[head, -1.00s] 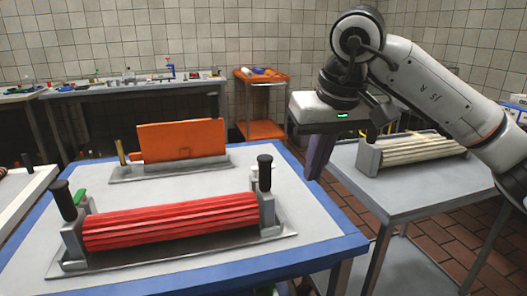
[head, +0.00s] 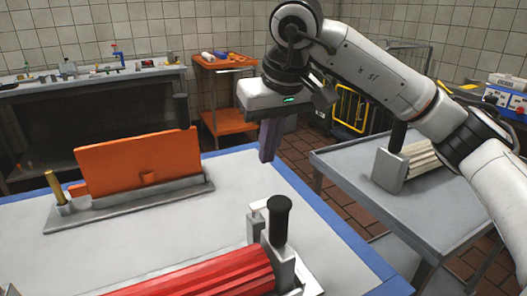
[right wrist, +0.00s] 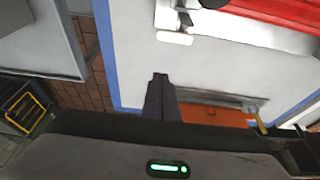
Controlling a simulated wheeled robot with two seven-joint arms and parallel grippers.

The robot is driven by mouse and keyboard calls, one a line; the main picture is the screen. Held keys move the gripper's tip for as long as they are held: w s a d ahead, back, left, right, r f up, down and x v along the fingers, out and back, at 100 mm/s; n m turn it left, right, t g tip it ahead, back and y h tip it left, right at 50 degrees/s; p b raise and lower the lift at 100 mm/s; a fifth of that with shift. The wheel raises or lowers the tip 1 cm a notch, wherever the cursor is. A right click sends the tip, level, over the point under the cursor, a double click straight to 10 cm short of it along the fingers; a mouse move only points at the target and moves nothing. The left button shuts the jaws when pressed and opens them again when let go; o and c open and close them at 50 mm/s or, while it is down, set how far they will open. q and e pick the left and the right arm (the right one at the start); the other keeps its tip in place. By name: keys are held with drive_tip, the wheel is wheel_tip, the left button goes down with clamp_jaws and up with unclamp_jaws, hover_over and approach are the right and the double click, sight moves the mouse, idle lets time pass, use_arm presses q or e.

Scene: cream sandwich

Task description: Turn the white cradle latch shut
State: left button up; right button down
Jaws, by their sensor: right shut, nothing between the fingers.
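The white cradle latch (head: 258,208) is a small white block with a rounded end beside the upright black handle (head: 278,216) of the near cradle. That cradle holds a ribbed red roller (head: 205,278), cut off by the lower edge. In the right wrist view the latch (right wrist: 175,37) shows near the top, left of the red roller. My right gripper (head: 266,157) points down beyond the latch in the head view, apart from it, with its dark fingers together and empty. In the right wrist view the fingertips (right wrist: 160,77) are clear of the latch. My left gripper is not seen.
An orange panel (head: 135,162) stands in a grey holder at the back of the blue-edged table (head: 330,235). A brass post (head: 54,185) stands at its left. A grey side table (head: 430,203) at the right bears a cream ribbed roller. The tabletop between panel and latch is clear.

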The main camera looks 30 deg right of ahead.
wheel_tip(320, 180, down, 7)
drive_tip(key=s, duration=0.1)
drive_tip(key=shift+s+f+b, duration=0.2)
drive_tip(key=shift+s+b, duration=0.05)
drive_tip(key=shift+b, duration=0.15)
idle(0.3)
